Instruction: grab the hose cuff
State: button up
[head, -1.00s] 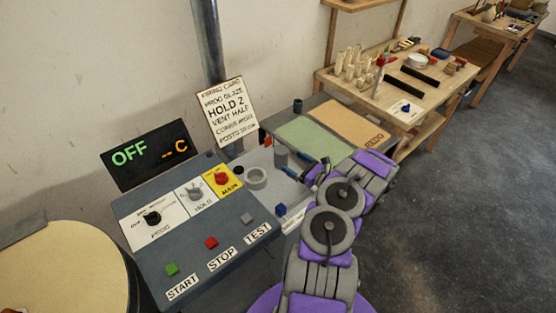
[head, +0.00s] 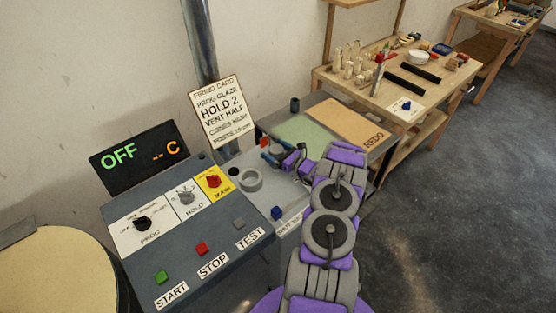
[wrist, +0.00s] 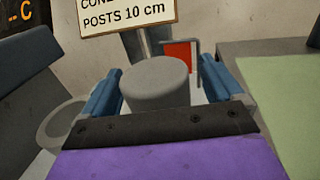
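The hose cuff appears to be the plain grey cylinder (wrist: 156,88), standing upright straight ahead in the wrist view. In the head view it (head: 278,149) is small and partly covered by my gripper (head: 267,149). My gripper's two blue fingers (wrist: 160,70) are apart, one on each side of the cylinder, with a narrow gap visible on the right. I cannot tell whether the left finger touches it. The cylinder's lower part is hidden behind my gripper's dark front edge.
A grey ring (head: 250,180) stands to the left on the light bench. The control panel (head: 190,235) is nearer, with a sign (head: 222,110) behind. A red flag-like piece (wrist: 180,57) is just behind the cylinder. Green (head: 305,135) and orange (head: 345,123) mats lie to the right.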

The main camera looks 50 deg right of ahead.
jog(key=shift+w+d, duration=0.1)
jog(key=shift+d, duration=0.1)
jog(key=shift+a+r, duration=0.15)
jog(key=shift+a, duration=0.25)
jog(key=shift+a+r, duration=0.2)
jog(key=shift+a, duration=0.45)
jog(key=shift+c, duration=2)
jog(key=shift+d+f, duration=0.25)
jog(key=shift+d, duration=0.3)
jog(key=c, duration=0.6)
jog(key=shift+c, duration=0.7)
jog(key=shift+a, duration=0.2)
